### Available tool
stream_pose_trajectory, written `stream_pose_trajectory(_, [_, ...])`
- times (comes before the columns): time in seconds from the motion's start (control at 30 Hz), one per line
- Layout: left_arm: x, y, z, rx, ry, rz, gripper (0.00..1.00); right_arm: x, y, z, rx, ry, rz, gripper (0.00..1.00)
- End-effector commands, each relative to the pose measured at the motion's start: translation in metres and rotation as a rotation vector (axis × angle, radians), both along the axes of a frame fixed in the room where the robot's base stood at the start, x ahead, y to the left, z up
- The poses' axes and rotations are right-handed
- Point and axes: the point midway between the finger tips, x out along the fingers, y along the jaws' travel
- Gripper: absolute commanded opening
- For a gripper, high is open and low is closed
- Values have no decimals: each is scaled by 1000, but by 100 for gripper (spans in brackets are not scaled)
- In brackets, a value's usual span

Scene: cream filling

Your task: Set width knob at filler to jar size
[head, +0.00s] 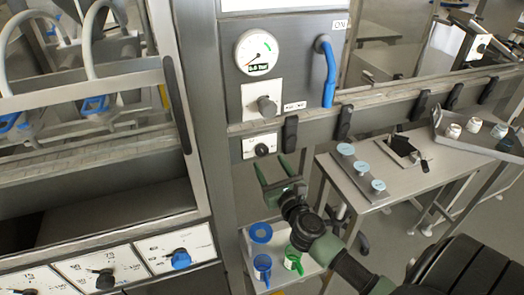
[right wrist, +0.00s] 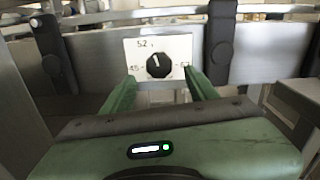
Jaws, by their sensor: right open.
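The black round knob (head: 262,149) sits on a small white plate below the pressure gauge in the head view. In the right wrist view the knob (right wrist: 159,65) shows close up, with 45 at its left, 52 above and a third mark at its right that looks like 63. Its white pointer line points up, slightly left, toward 52. My right gripper (head: 273,168) is open and empty, just below and in front of the knob. In the right wrist view its fingers stand on either side of the knob, apparently short of it. My left gripper is not in view.
Black clamps (head: 290,134) line the rail to the right. A table (head: 400,180) with blue-topped pieces stands right. A shelf with blue and green items (head: 261,233) lies below.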

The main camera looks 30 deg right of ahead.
Motion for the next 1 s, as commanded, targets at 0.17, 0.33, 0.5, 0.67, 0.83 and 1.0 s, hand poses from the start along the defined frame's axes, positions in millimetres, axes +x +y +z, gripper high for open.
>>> stream_pose_trajectory(0.17, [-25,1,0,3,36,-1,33,30,-7,2,-4,-2,0,59])
stream_pose_trajectory(0.33, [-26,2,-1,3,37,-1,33,48,-11,0,-2,0,2,59])
stream_pose_trajectory(0.5, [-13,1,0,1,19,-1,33,54,-13,0,-3,0,1,59])
stream_pose_trajectory(0.67, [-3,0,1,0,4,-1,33,54,-13,0,-3,0,2,59])
stream_pose_trajectory(0.83, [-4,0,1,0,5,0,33,54,-12,0,-3,0,2,20])
stream_pose_trajectory(1.0, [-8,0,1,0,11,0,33,54,-12,1,-4,0,2,0])
